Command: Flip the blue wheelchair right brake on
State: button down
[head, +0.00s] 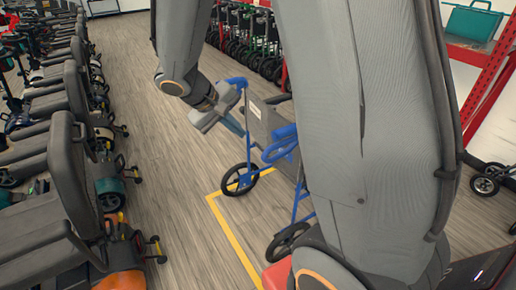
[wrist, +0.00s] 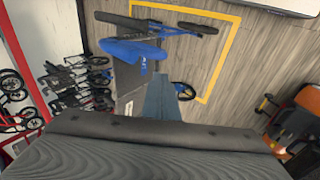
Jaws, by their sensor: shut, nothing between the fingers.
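The blue wheelchair (head: 262,124) stands on the wood floor in the middle of the head view, with a dark panel, blue frame and black wheels. My arm hides its right part. My gripper (head: 238,129) is shut and empty, pointing down beside the wheelchair's left upper edge. In the wrist view the shut fingers of my gripper (wrist: 168,82) appear close to the blue wheelchair (wrist: 132,50), whose blue parts and wheels lie above and around them. I cannot tell whether they touch it. I cannot make out the right brake lever or its position.
A row of dark scooters (head: 75,165) fills the left side. Several folded wheelchairs (head: 250,35) line the back, and a red shelf rack (head: 488,75) stands at right. A yellow floor line (head: 233,240) runs by the wheelchair. The floor aisle at left is clear.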

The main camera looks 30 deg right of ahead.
jog(key=p+x, duration=0.3)
jog(key=x, duration=1)
jog(key=shift+d+f, duration=0.25)
jog(key=shift+f, duration=0.05)
jog(key=shift+f, duration=0.1)
